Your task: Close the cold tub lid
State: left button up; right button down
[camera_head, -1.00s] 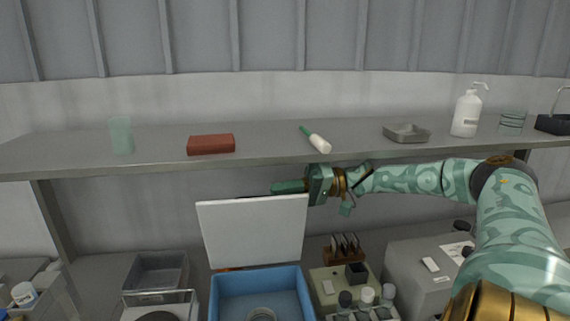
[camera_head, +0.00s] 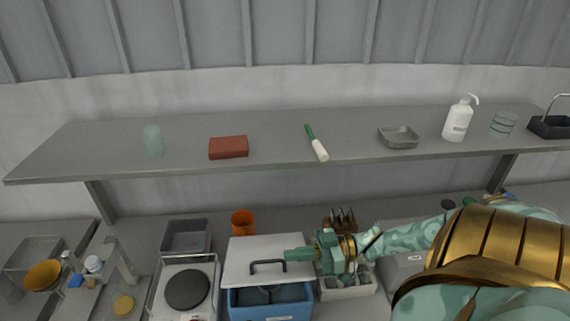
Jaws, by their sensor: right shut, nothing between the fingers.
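The blue cold tub (camera_head: 290,309) stands on the bench at the lower middle. Its white lid (camera_head: 245,251) with a black bar handle (camera_head: 267,265) slants down over it. The lid is partly lowered, and a gap above the tub's front still shows the dark inside. My right gripper (camera_head: 292,254) is shut and empty, its fingers pointing left over the lid's right part, near the handle. Whether the fingers touch the lid I cannot tell. My left gripper is not in view.
A hotplate (camera_head: 188,288) and a grey bin (camera_head: 186,238) stand left of the tub. An orange cup (camera_head: 243,222) is behind the lid, and a vial rack (camera_head: 347,287) stands to the right. The shelf (camera_head: 270,165) overhangs the back.

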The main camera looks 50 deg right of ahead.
aim_at(298, 274)
jog(key=f+n, duration=0.1)
jog(key=s+a+f+n+b, duration=0.1)
jog(key=f, duration=0.1)
jog(key=s+f, duration=0.1)
jog(key=f, duration=0.1)
jog(key=shift+a+n, duration=0.35)
jog(key=shift+n, duration=0.05)
jog(key=shift+s+a+f+b, duration=0.2)
jog(key=shift+f+b, duration=0.2)
jog(key=shift+f, duration=0.2)
jog(key=shift+s+a+f+b, duration=0.1)
jog(key=shift+s+f+b, duration=0.1)
jog(key=shift+f+b, duration=0.25)
jog(key=shift+f, duration=0.15)
